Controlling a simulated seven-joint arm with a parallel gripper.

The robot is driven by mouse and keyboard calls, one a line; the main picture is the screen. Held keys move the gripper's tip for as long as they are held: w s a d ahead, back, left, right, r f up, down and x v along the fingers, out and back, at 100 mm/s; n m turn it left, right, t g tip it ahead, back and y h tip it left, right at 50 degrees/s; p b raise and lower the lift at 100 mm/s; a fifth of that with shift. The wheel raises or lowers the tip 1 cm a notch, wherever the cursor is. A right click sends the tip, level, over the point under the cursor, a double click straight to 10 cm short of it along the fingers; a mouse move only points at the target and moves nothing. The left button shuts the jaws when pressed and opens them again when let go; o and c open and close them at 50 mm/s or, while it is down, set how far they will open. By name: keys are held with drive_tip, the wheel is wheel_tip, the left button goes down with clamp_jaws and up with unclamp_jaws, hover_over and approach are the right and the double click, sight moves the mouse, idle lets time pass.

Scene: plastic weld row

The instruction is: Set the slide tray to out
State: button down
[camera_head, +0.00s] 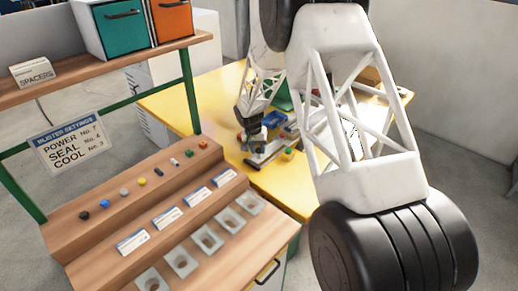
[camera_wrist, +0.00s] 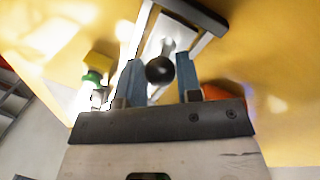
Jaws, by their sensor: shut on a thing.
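The slide tray (camera_wrist: 152,45) is a pale metal plate between rails in the wrist view, with a black ball knob (camera_wrist: 159,71) at its near end. My gripper (camera_wrist: 161,78) has its two blue fingers on either side of the knob and is shut on it. In the head view my gripper (camera_head: 250,135) is small and low at the press unit on the yellow table, and the tray is mostly hidden there. How far the tray is pulled out cannot be told.
A green button (camera_wrist: 92,78) on a yellow box (camera_wrist: 99,62) stands left of the fingers, and an orange-red part (camera_wrist: 222,92) lies to the right. In the head view a wooden stepped rack (camera_head: 150,215) with cups and small parts stands front left. The yellow table (camera_head: 190,98) has free room at left.

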drive_tip(key=shift+s+a, duration=0.1)
drive_tip(key=shift+a, duration=0.05)
drive_tip(key=c, duration=0.8)
unclamp_jaws()
wheel_tip(320, 180, up, 8)
drive_tip(key=a, duration=0.1)
drive_tip(key=shift+w+a+f, duration=0.2)
